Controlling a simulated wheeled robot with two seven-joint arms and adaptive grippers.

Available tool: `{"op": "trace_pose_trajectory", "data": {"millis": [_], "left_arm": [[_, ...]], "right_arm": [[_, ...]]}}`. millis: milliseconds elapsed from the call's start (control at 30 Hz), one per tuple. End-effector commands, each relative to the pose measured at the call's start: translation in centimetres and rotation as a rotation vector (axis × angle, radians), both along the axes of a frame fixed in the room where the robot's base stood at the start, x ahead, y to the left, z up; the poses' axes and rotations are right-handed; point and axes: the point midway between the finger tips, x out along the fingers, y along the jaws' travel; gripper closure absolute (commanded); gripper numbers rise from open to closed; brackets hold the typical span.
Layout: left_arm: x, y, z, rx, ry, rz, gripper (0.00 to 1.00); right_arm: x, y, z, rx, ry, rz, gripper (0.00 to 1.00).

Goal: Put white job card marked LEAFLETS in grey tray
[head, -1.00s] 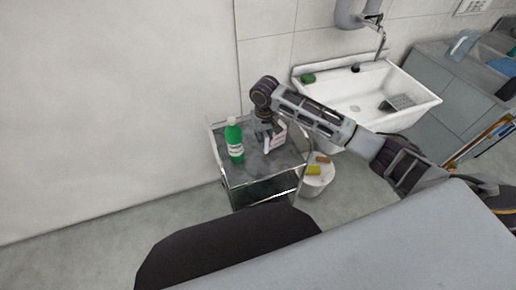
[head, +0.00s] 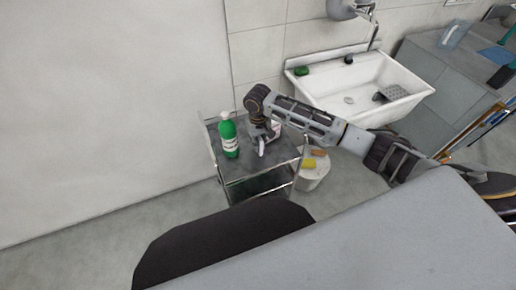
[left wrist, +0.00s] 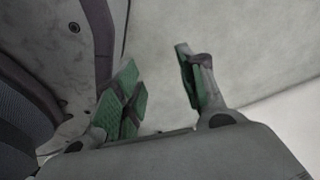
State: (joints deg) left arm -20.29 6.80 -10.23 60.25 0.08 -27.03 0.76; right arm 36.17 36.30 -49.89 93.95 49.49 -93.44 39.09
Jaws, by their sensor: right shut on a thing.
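My right gripper (head: 262,137) is over the top of a grey metal cart (head: 243,165), pointing down. It is shut on a small white thing (head: 262,148) that looks like a card. The gripper and arm hide part of it, and I cannot read any marking on it. A white and pinkish patch (head: 276,129) shows just behind the gripper. My left gripper (left wrist: 160,92) is open and empty in the left wrist view, its green-padded fingers apart. It does not show in the head view. I cannot pick out the grey tray for sure.
A green bottle (head: 229,136) stands on the cart, close to the left of my right gripper. A white bin (head: 311,178) with yellow and brown sponges on top is right of the cart. A white sink (head: 345,100) hangs on the wall behind. Grey cabinets (head: 440,90) stand at right.

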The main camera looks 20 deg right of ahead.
Motion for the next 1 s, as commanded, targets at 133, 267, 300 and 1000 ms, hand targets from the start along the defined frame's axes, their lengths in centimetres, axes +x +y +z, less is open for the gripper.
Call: {"op": "trace_pose_trajectory", "data": {"millis": [133,267,300,1000], "left_arm": [[0.8,0.5,0.1,0.006,-0.009,-0.003,0.60],[2.2,0.4,0.7,0.007,-0.022,-0.004,0.60],[2.5,0.3,1.0,0.005,-0.024,-0.003,0.60],[1.7,-1.1,0.8,-0.012,-0.014,0.003,0.60]], "right_arm": [[0.0,0.0,-2.0,-0.001,0.001,0.000,1.00],[0.0,0.0,-3.4,-0.001,0.001,0.000,1.00],[0.0,0.0,-3.7,-0.001,0.000,0.000,1.00],[0.0,0.0,-4.2,0.000,0.000,0.000,0.70]]}}
